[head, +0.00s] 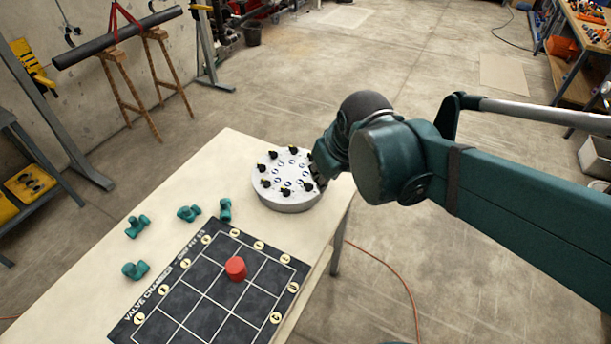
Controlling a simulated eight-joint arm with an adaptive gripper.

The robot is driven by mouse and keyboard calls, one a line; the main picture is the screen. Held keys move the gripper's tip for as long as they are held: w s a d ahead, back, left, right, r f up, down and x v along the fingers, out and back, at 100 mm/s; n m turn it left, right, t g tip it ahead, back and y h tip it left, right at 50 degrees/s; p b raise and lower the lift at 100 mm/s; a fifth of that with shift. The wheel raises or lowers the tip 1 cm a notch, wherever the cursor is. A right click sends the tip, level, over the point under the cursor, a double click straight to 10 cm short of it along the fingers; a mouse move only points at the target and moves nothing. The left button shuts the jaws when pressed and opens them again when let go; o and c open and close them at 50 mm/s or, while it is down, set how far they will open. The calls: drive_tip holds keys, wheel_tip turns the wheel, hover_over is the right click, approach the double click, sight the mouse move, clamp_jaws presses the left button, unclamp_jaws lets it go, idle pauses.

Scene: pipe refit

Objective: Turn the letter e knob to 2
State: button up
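A round white drum (287,203) stands on the table, with several black knobs around the edge of its top face. Small blue round marks sit inside the ring of knobs. The letters and numbers are too small to read, so I cannot tell which knob is e or where it points. My gripper (320,172) is at the right edge of the drum, over or beside a knob there. My arm's wrist hides part of the drum's right side. I cannot tell whether the fingers touch a knob or how far apart they are.
The pale table (85,262) also bears a black gridded mat (190,308) with a red cylinder (236,268) on it. Several teal pipe fittings (137,226) lie left of the drum. The table's right edge is close to the drum. An orange cable (395,275) lies on the floor.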

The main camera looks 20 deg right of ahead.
drive_tip(key=w+n+g+p, duration=0.1)
drive_tip(key=w+p, duration=0.1)
drive_tip(key=w, duration=0.1)
drive_tip(key=n+g+p, duration=0.4)
drive_tip(key=n+p, duration=0.2)
drive_tip(key=p, duration=0.3)
hover_over(306, 182)
drive_tip(key=shift+f, duration=4.25)
drive_tip(key=shift+f, duration=0.2)
drive_tip(key=shift+f, duration=3.75)
drive_tip(key=shift+c, duration=0.5)
clamp_jaws()
